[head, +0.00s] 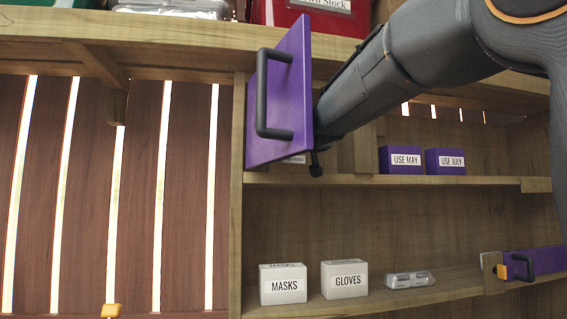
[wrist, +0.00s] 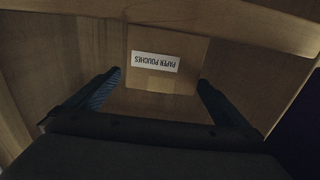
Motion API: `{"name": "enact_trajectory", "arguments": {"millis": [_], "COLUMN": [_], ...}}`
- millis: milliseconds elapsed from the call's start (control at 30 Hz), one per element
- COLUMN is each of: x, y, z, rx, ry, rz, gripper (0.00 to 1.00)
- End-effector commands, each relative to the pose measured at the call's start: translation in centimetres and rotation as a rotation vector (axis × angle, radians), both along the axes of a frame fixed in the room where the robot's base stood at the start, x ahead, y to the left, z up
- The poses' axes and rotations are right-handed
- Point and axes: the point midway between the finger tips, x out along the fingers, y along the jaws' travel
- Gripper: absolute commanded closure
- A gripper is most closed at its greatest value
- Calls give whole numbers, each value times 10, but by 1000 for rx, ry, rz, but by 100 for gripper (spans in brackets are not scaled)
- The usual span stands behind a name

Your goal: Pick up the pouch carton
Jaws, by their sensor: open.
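The pouch carton (wrist: 185,42) is a brown box with a white label reading PAPER POUCHES, upside down in the wrist view. It stands inside a wooden compartment. My gripper (wrist: 159,79) is open, with one dark finger on each side of the carton's near end. I cannot tell whether either finger touches it. In the head view the purple door panel hides most of my gripper, and only a small dark part (head: 316,166) shows below. A sliver of white label (head: 294,159) shows behind the door's lower edge; I cannot tell which box it belongs to.
The open purple door (head: 300,100) with a black handle (head: 262,95) stands left of my arm. Purple boxes USE MAY (head: 400,160) and USE JULY (head: 445,161) share that shelf. MASKS (head: 283,286) and GLOVES (head: 345,280) boxes stand below. Wooden walls enclose the compartment.

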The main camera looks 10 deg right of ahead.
Motion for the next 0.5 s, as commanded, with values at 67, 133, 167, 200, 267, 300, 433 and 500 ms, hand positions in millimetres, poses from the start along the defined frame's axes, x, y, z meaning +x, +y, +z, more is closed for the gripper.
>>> {"name": "enact_trajectory", "arguments": {"millis": [67,133,167,200,267,300,433,500], "x": [8,14,17,23,32,38,51,56], "y": [1,1,2,2,3,3,3,3], "z": [-1,-1,-1,-2,-2,-2,-1,0], "rx": [1,2,1,1,1,1,2,1], "ry": [1,2,2,2,3,3,3,2], "rz": [1,1,2,2,3,3,2,2], "gripper": [0,0,0,0,0,0,0,0]}}
